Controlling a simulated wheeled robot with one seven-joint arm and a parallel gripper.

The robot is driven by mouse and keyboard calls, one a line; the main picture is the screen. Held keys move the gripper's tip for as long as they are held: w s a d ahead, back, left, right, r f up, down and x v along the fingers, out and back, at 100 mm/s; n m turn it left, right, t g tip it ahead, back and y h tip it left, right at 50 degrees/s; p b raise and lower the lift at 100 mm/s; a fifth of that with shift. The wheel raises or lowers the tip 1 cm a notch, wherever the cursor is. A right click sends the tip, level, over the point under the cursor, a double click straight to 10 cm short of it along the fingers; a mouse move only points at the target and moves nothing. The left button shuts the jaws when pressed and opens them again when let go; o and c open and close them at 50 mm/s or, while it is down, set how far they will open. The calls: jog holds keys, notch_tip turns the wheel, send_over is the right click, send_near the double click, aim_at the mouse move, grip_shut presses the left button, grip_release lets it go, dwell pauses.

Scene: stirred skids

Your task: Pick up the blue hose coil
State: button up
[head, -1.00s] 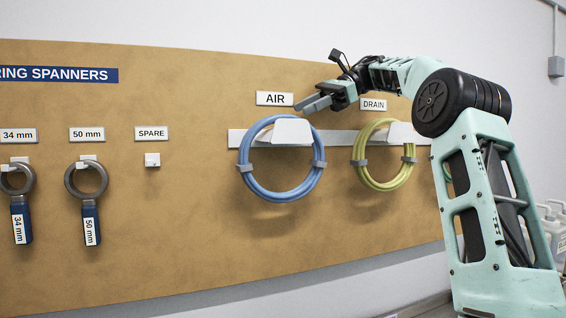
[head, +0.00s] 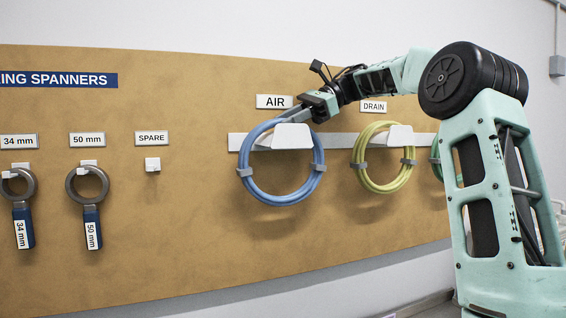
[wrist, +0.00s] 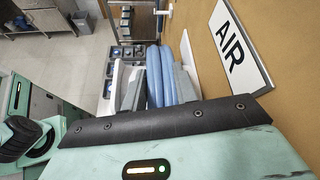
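The blue hose coil (head: 254,187) hangs on a white hook (head: 292,137) under the AIR label. Two grey bands clip its sides. In the wrist view, the blue hose strands (wrist: 159,78) lie between my gripper's two grey fingers (wrist: 158,88). The fingers appear to press on the strands from both sides. The fingertips are partly hidden by the hose in the head view.
A yellow-green coil (head: 362,181) hangs to the right under the DRAIN label (head: 373,107). A green coil (head: 435,158) is partly hidden behind my arm. Ring spanners (head: 90,222) hang at left; the SPARE peg (head: 152,164) is empty.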

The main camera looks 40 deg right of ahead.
grip_shut()
jog(key=shift+r, duration=0.1)
